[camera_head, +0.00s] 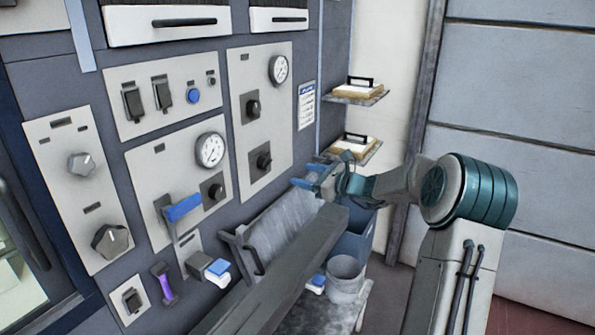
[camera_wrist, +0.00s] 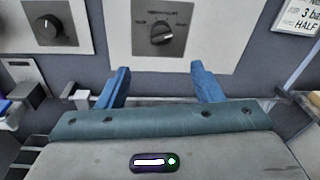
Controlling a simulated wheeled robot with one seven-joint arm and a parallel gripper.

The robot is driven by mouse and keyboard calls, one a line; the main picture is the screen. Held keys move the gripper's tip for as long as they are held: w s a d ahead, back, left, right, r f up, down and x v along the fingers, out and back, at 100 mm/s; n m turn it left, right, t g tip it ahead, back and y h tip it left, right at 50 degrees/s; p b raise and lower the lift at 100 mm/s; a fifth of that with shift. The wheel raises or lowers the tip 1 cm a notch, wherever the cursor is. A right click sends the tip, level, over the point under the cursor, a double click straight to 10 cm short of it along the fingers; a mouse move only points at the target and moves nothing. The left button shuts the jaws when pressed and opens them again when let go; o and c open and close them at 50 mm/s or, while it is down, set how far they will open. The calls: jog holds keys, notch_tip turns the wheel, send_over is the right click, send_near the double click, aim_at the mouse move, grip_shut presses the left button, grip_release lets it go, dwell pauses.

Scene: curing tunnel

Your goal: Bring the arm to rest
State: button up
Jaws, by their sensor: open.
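My gripper (camera_head: 312,181) is in the middle of the head view, at the end of my arm, which reaches in from the right. Its two blue fingers are spread apart with nothing between them. In the wrist view my gripper (camera_wrist: 160,88) also shows open and empty. Beyond the fingers in the wrist view is a panel with a black rotary knob (camera_wrist: 162,34). The fingers appear apart from the panel; the exact gap is hard to tell.
The control wall has gauges (camera_head: 210,150), knobs, a blue-handled lever (camera_head: 183,207) and a purple handle (camera_head: 163,284). Below my gripper are a grey slanted chute (camera_head: 283,228) and a bucket (camera_head: 345,276). Two small shelves (camera_head: 357,97) hold trays. A grey panelled wall (camera_head: 510,120) stands right.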

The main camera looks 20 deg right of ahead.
jog(key=s+a+f+n+g+h, duration=0.25)
jog(key=s+a+n+g, duration=0.55)
jog(key=s+a+n, duration=0.8)
jog(key=s+d+n+h, duration=0.2)
jog(key=s+n, duration=0.1)
jog(key=s, duration=0.5)
jog(key=s+d+f+n+g+h, duration=0.1)
jog(key=s+d+n+h, duration=0.2)
jog(key=s, duration=0.6)
jog(key=s+d+n+h, duration=0.2)
jog(key=s+n+h, duration=0.1)
jog(key=s, duration=0.5)
jog(key=shift+s+d+f+n+g, duration=0.2)
jog(key=shift+f+n+g, duration=0.1)
jog(key=shift+n, duration=0.2)
